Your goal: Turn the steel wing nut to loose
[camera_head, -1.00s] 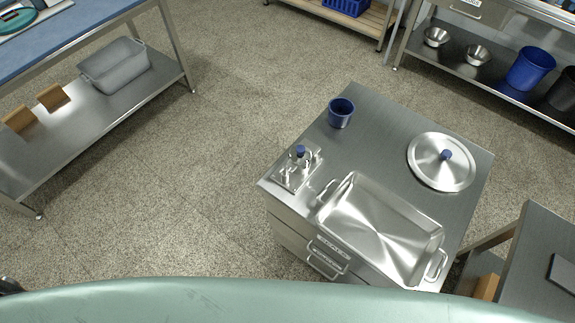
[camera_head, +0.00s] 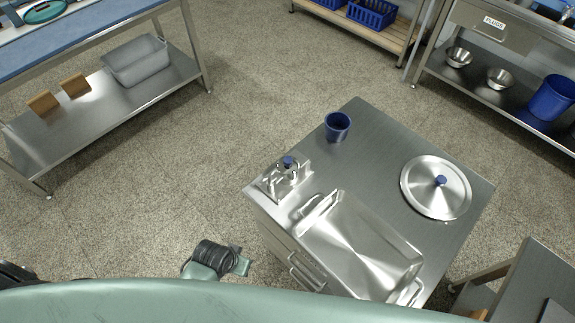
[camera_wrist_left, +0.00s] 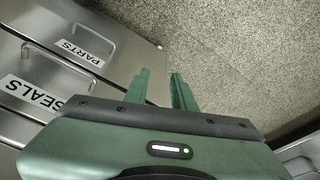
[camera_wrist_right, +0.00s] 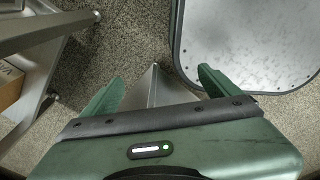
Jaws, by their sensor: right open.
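In the head view a small steel fitting (camera_head: 287,176) with a blue knob on top stands at the left corner of a steel cabinet top. The steel wing nut cannot be made out clearly at this size. My left gripper (camera_wrist_left: 160,75) shows in its wrist view, fingers a modest gap apart and empty, beside the cabinet's drawer fronts labelled PARTS and SEALS. My right gripper (camera_wrist_right: 159,76) is wide open and empty in its wrist view, over floor and metal edges. Neither gripper touches the fitting.
On the cabinet top (camera_head: 375,150) are a blue cup (camera_head: 337,126), a round steel lid (camera_head: 436,188) and a steel tray (camera_head: 362,243). Benches stand at the left and upper right. The floor (camera_head: 200,150) left of the cabinet is clear.

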